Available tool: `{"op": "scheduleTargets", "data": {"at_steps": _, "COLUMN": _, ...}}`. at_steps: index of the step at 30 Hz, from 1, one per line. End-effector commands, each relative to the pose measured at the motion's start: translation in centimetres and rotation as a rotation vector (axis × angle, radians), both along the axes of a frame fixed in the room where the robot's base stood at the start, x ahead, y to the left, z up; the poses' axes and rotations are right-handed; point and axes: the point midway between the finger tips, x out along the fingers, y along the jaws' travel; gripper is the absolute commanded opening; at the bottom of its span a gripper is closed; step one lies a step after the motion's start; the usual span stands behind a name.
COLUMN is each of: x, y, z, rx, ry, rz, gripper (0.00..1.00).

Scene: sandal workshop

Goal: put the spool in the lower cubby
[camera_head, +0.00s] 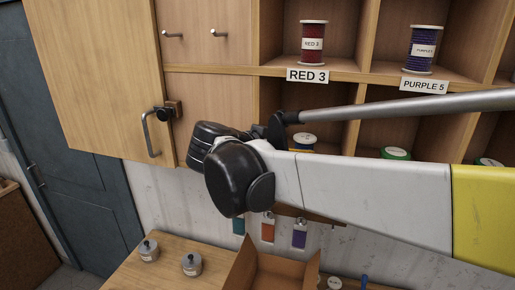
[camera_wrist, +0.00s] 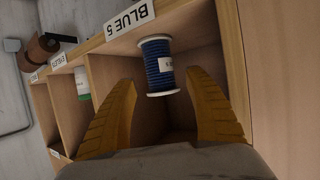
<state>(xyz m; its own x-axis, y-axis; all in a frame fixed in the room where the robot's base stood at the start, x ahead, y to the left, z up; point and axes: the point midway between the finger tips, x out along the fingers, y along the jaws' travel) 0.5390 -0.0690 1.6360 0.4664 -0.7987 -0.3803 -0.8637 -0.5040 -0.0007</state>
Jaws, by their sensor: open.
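In the wrist view, a blue spool (camera_wrist: 158,66) with white end flanges and a white label stands in a wooden cubby. My open gripper (camera_wrist: 160,78) has its two yellow fingers on either side of it, with small gaps in the picture. A label reading BLUE 5 (camera_wrist: 130,17) is on the shelf edge. In the head view, a spool with a white-and-blue top (camera_head: 303,141) shows in the lower row, partly hidden by my arm. I cannot tell if it is the same spool. My fingers are hidden in the head view.
A red spool (camera_head: 314,42) and a purple spool (camera_head: 424,50) stand in upper cubbies. Green-rimmed spools (camera_head: 395,153) show in the lower row. An open cabinet door (camera_head: 97,75) is at left. An open box (camera_head: 275,272) and metal canisters (camera_head: 149,250) are on the table below.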

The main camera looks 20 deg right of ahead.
Motion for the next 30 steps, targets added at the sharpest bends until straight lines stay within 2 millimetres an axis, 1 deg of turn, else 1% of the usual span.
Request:
{"op": "scheduleTargets", "data": {"at_steps": 1, "x": -0.5, "y": 1.1, "z": 0.3, "rx": -0.001, "ry": 0.001, "rz": 0.005, "gripper": 0.61}}
{"op": "scheduleTargets", "data": {"at_steps": 3, "x": -1.2, "y": 2.2, "z": 0.8, "rx": 0.0, "ry": 0.0, "rz": 0.004, "gripper": 0.61}}
{"op": "scheduleTargets", "data": {"at_steps": 7, "x": -2.1, "y": 3.8, "z": 1.7, "rx": 0.0, "ry": 0.001, "rz": 0.004, "gripper": 0.61}}
{"op": "scheduleTargets", "data": {"at_steps": 11, "x": -2.8, "y": 4.3, "z": 1.9, "rx": 0.003, "ry": 0.013, "rz": 0.005, "gripper": 0.61}}
{"op": "scheduleTargets", "data": {"at_steps": 13, "x": -3.6, "y": 3.9, "z": 1.0, "rx": 0.02, "ry": 0.063, "rz": 0.025, "gripper": 0.61}}
{"op": "scheduleTargets", "data": {"at_steps": 14, "x": -4.1, "y": 3.5, "z": 0.2, "rx": 0.032, "ry": 0.101, "rz": 0.043, "gripper": 0.61}}
{"op": "scheduleTargets", "data": {"at_steps": 16, "x": -5.8, "y": 2.5, "z": -2.3, "rx": 0.076, "ry": 0.221, "rz": 0.11, "gripper": 0.61}}
{"op": "scheduleTargets", "data": {"at_steps": 17, "x": -6.8, "y": 2.0, "z": -3.8, "rx": 0.102, "ry": 0.281, "rz": 0.153, "gripper": 0.61}}
{"op": "scheduleTargets", "data": {"at_steps": 18, "x": -8.4, "y": 1.6, "z": -5.9, "rx": 0.14, "ry": 0.362, "rz": 0.224, "gripper": 0.61}}
{"op": "scheduleTargets", "data": {"at_steps": 19, "x": -9.5, "y": 1.6, "z": -7.4, "rx": 0.172, "ry": 0.417, "rz": 0.286, "gripper": 0.61}}
{"op": "scheduleTargets", "data": {"at_steps": 21, "x": -12.1, "y": 2.0, "z": -10.9, "rx": 0.236, "ry": 0.514, "rz": 0.443, "gripper": 0.61}}
{"op": "scheduleTargets", "data": {"at_steps": 24, "x": -15.0, "y": 3.4, "z": -14.5, "rx": 0.295, "ry": 0.57, "rz": 0.664, "gripper": 0.61}}
{"op": "scheduleTargets", "data": {"at_steps": 27, "x": -16.8, "y": 5.0, "z": -16.7, "rx": 0.312, "ry": 0.559, "rz": 0.838, "gripper": 0.61}}
{"op": "scheduleTargets", "data": {"at_steps": 30, "x": -17.6, "y": 6.2, "z": -17.8, "rx": 0.305, "ry": 0.53, "rz": 0.948, "gripper": 0.61}}
